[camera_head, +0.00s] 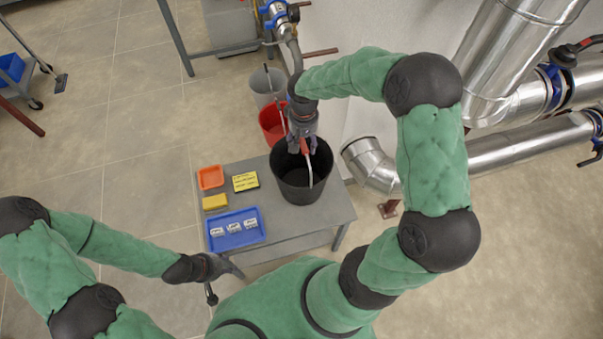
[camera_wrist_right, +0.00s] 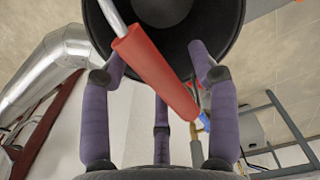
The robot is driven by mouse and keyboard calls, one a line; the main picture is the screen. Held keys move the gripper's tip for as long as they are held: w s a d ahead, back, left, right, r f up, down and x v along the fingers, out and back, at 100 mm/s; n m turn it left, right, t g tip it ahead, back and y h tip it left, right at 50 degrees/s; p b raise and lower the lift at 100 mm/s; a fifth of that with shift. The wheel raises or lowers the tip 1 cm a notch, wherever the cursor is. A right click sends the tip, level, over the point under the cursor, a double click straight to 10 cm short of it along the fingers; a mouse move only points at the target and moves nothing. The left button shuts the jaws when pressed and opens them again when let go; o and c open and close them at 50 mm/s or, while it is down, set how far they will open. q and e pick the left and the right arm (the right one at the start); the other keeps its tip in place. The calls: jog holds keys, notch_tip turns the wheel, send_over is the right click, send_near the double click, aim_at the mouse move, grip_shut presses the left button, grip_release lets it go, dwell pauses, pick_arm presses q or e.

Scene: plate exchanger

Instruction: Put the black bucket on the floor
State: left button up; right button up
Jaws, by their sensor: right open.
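The black bucket (camera_head: 301,189) stands upright on the right part of the grey table (camera_head: 262,225). A tool with a red handle (camera_head: 304,146) and a pale rod stands in it. My right gripper (camera_head: 303,143) is open above the bucket's far rim, around the red handle. In the right wrist view the red handle (camera_wrist_right: 155,72) lies between my spread fingers (camera_wrist_right: 160,95), with the dark bucket (camera_wrist_right: 220,25) beyond. I cannot tell whether the fingers touch the handle. My left gripper (camera_head: 228,285) is empty near the table's front left, its fingers apart.
An orange tray (camera_head: 210,177), yellow items and a blue tray (camera_head: 237,245) with labelled pieces occupy the table's left. Metal pipes (camera_head: 485,70) are at right.

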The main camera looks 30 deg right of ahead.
jog(key=shift+f, duration=0.1)
grip_shut()
dwell(0.4)
